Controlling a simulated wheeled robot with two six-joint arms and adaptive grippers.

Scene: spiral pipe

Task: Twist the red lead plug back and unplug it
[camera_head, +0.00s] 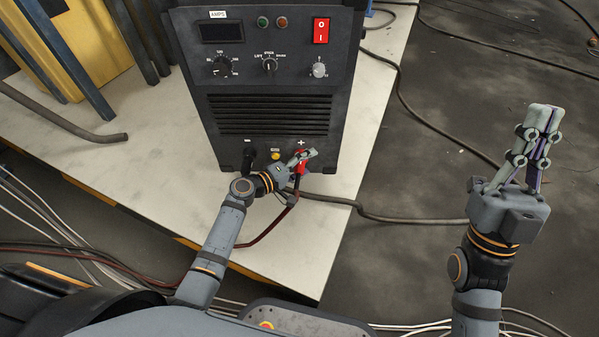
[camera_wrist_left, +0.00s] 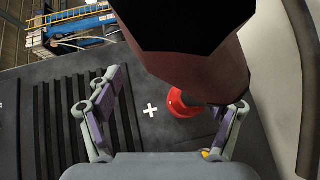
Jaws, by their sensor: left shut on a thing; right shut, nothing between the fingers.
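The red lead plug (camera_head: 301,168) is at the plus socket on the lower front of the dark welding machine (camera_head: 268,155). My left gripper (camera_head: 306,156) is at the plug, its fingers shut on it. In the left wrist view the plug's dark reddish body (camera_wrist_left: 200,70) fills the top middle, with a bright red ring (camera_wrist_left: 180,103) at the panel beside the plus mark. The finger contact there is partly hidden by the plug. My right gripper (camera_head: 543,125) is shut and empty, raised over the floor at the right.
The machine stands on a pale table (camera_head: 120,185). Cables (camera_head: 400,218) cross the table and floor. Metal bars (camera_head: 75,75) stand at the upper left.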

